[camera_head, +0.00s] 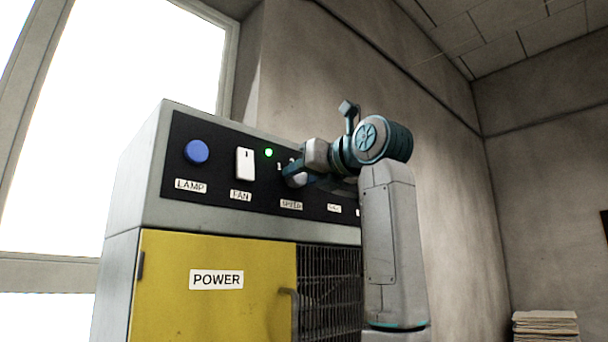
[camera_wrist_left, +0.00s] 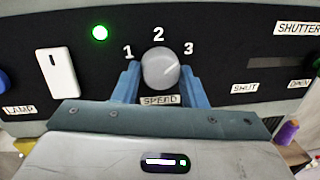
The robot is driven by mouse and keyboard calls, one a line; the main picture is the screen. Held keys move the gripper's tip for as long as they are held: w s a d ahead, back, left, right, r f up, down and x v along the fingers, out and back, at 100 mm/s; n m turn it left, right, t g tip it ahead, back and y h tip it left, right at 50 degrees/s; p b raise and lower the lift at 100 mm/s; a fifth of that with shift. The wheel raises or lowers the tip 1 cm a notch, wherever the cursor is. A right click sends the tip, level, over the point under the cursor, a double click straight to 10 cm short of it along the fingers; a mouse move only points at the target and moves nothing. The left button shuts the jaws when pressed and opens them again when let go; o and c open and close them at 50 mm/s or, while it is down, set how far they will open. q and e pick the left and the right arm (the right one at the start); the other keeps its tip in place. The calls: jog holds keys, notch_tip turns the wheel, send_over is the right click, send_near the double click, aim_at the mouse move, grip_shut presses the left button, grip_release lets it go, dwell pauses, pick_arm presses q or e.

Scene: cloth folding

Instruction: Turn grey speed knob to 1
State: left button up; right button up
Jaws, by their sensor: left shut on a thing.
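The grey speed knob (camera_wrist_left: 160,62) is a round knob above a SPEED label in the left wrist view, with the numbers 1, 2 and 3 around its top. No pointer mark on it is clear, so I cannot tell which number it is set to. My left gripper (camera_wrist_left: 160,76) has one blue finger on each side of the knob and is shut on it. In the head view the left gripper (camera_head: 293,174) is at the black panel above the SPEED label and mostly hides the knob. My right gripper is in neither view.
The black panel (camera_head: 225,207) also has a blue LAMP knob (camera_head: 196,151), a white FAN switch (camera_head: 245,163) and a lit green light (camera_head: 268,153). A SHUTTER slot (camera_wrist_left: 268,62) is right of the knob. Below are a yellow POWER door (camera_head: 180,300) and a dark grille (camera_head: 330,280).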

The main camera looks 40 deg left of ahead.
pick_arm(q)
jog(key=n, duration=0.3)
jog(key=shift+n, duration=0.4)
jog(key=n, duration=0.3)
jog(key=shift+w+f+n+y, duration=0.1)
jog(key=shift+n+y, duration=0.2)
jog(key=n, duration=0.4)
jog(key=shift+g, duration=0.4)
jog(key=n+g, duration=0.1)
jog(key=n, duration=0.6)
jog(key=shift+w, duration=0.1)
jog(key=n, duration=0.4)
jog(key=shift+w+n+g, duration=0.1)
jog(key=shift+n+g, duration=0.3)
jog(key=shift+n, duration=0.3)
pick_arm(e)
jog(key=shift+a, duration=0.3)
